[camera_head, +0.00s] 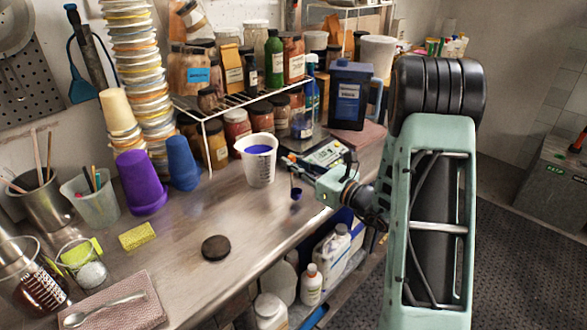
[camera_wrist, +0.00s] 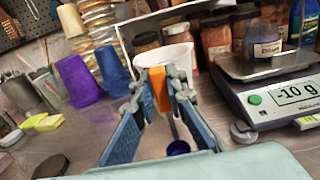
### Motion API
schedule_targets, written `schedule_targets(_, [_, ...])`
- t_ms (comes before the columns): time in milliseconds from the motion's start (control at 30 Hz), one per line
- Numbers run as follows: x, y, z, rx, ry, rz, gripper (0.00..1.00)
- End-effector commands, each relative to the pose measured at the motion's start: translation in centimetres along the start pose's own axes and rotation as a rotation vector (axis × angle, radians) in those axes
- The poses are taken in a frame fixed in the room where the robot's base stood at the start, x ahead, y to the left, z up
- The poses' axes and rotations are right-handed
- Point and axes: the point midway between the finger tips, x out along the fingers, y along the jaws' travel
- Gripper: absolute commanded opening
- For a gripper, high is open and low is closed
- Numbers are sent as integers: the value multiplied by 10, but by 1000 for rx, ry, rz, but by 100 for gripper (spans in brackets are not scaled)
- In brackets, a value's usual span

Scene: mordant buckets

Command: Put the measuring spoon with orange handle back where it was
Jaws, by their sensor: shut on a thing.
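My gripper (camera_head: 292,163) is shut on the orange handle of the measuring spoon (camera_wrist: 160,92), above the steel bench. In the wrist view the handle sits between the fingertips of my gripper (camera_wrist: 157,80). The spoon hangs down, and its small dark blue bowl (camera_wrist: 178,148) is lowest. In the head view the bowl (camera_head: 296,194) shows just below my gripper; the handle is mostly hidden there. A white measuring beaker (camera_head: 257,172) with blue-violet powder stands left of my gripper; it also shows behind the fingers in the wrist view (camera_wrist: 165,57).
A scale (camera_wrist: 285,95) reading -10 g, with a jar on it, stands right of my gripper. Purple (camera_head: 140,183) and blue (camera_head: 182,163) upturned cups stand left. A dark round disc (camera_head: 215,248) lies on the bench. A rack (camera_head: 235,102) of jars stands behind.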

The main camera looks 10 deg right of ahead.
Motion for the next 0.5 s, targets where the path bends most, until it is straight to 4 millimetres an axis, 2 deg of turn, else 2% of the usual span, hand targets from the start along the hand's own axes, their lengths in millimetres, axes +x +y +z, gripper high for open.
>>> schedule_targets(33, [0, 0, -10, 3, 2, 0, 0])
schedule_targets(100, [0, 0, -17, 2, 2, -1, 0])
schedule_targets(500, [-1, 0, -23, 0, 0, -1, 0])
